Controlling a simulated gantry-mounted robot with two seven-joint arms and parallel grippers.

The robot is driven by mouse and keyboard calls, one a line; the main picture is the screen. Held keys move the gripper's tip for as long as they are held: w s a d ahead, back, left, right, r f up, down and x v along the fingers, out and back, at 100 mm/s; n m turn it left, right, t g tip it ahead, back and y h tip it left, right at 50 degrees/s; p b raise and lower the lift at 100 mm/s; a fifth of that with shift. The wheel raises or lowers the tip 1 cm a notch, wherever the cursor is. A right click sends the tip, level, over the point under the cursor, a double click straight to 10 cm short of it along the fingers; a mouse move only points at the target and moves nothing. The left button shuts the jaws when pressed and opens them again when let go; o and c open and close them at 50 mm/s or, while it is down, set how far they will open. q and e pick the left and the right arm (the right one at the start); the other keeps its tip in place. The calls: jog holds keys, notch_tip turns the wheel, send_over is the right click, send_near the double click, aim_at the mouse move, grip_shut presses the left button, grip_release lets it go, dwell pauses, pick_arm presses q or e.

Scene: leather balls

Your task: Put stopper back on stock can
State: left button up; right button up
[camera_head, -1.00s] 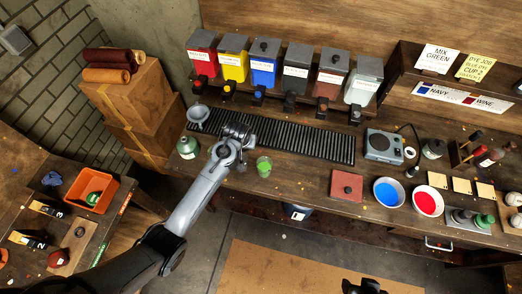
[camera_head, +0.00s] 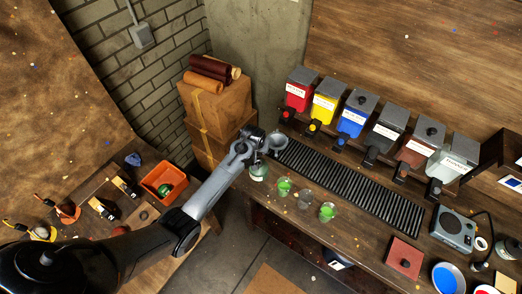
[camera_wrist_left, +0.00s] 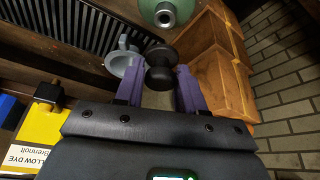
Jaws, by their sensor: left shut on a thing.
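The stock can (camera_head: 259,171) is a rounded green can at the left end of the bench. In the left wrist view its open neck (camera_wrist_left: 165,14) shows at the top, with a dark hole. My left gripper (camera_head: 262,141) is over the bench beside the can's top. In the left wrist view its purple fingers (camera_wrist_left: 160,88) are shut on a black round stopper (camera_wrist_left: 159,66). The stopper is apart from the neck in that picture. My right gripper is not in view.
A grey funnel (camera_head: 278,142) stands close to the can and my left gripper. Cardboard boxes (camera_head: 215,103) are behind the can. Coloured dispensers (camera_head: 353,117) line the back.

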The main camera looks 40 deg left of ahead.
aim_at(258, 154)
pick_arm(q)
jog(key=shift+f+b, duration=2.15)
jog(key=shift+b, duration=0.15)
jog(key=shift+f+b, duration=0.35)
jog(key=shift+f, duration=0.5)
jog(key=shift+p, duration=0.65)
jog(key=shift+f+p, duration=0.2)
jog(key=shift+p, duration=0.25)
dwell(0.6)
dwell(0.3)
jog(key=o, duration=1.6)
jog(key=shift+r, duration=0.1)
jog(key=shift+r+p, duration=3.45)
jog(key=shift+p, duration=0.25)
